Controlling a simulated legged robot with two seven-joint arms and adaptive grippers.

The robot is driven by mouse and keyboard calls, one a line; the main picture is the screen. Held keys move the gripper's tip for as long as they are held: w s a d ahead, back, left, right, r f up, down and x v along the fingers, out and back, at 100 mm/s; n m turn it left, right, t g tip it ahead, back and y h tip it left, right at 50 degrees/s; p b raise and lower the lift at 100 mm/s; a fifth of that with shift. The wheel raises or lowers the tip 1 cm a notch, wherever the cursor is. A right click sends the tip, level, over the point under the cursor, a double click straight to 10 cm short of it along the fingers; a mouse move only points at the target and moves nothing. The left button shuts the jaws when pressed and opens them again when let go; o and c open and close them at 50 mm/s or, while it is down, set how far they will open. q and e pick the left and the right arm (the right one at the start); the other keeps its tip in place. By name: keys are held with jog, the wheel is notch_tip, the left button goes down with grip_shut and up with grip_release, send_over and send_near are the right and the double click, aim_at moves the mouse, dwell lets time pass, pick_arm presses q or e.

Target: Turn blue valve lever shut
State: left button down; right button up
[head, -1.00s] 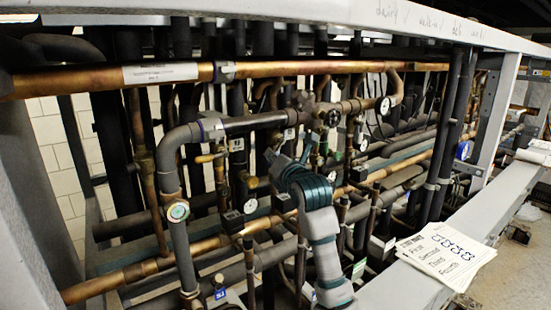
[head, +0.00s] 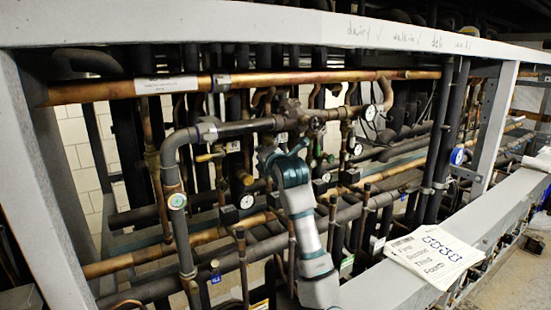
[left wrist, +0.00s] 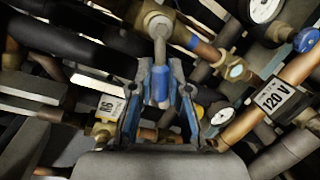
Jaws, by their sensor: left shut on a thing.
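The blue valve lever (left wrist: 160,84) shows in the left wrist view, pointing down from a grey stem on a brass valve body (left wrist: 158,22). My left gripper (left wrist: 160,70) has one finger on each side of the lever and is shut on it. In the head view, my left gripper (head: 272,153) is among the pipes, just below the upper dark pipe and brass fittings. The lever is hidden there behind my gripper. My right gripper is in neither view.
A copper pipe (head: 375,75) runs across above my gripper. Pressure gauges (head: 177,201) and thin upright pipes stand close around my arm. A grey frame beam (head: 470,225) with paper sheets (head: 437,252) lies at the right front. A 120 V label (left wrist: 275,98) is beside the gripper.

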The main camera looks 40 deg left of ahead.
pick_arm(q)
jog(key=shift+s+a+r+m, duration=0.15)
jog(key=shift+r+m, duration=0.1)
jog(key=shift+m, duration=0.35)
jog(key=shift+s+a+r+m, duration=0.1)
jog(key=shift+r+m, duration=0.1)
jog(key=shift+m, duration=0.4)
jog(key=shift+d+r+m+g+p, duration=0.1)
jog(key=shift+r+m+g+p, duration=0.05)
jog(key=shift+m+g+p, duration=0.2)
jog(key=shift+r+m+g, duration=0.35)
jog(key=shift+r+m, duration=0.05)
jog(key=shift+m, duration=0.35)
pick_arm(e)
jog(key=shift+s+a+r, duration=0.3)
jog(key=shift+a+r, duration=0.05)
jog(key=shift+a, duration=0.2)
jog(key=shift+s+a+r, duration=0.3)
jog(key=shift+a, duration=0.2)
